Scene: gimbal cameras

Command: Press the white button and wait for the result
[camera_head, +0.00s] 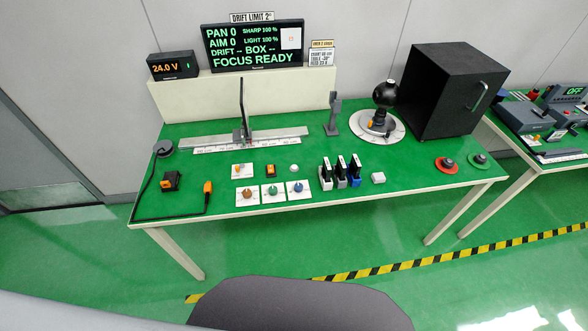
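On the green-topped bench (440,187), a small white block (378,178) sits near the front, right of several upright dark cards. A small pale round dome (295,168) sits further left, behind the knobs. I cannot tell for sure which of the two is the white button. The black display (254,46) at the back reads PAN 0, AIM 0, SHARP 100 %, LIGHT 100 %, DRIFT -- BOX --, FOCUS READY. A sign above it (252,17) reads DRIFT LIMIT 2°. Neither of my grippers shows in the head view.
A black box (451,91) and a gimbal camera (385,94) on a round base stand at the right rear. A ruled rail (270,139) lies at the left rear. Floor before the bench is clear.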

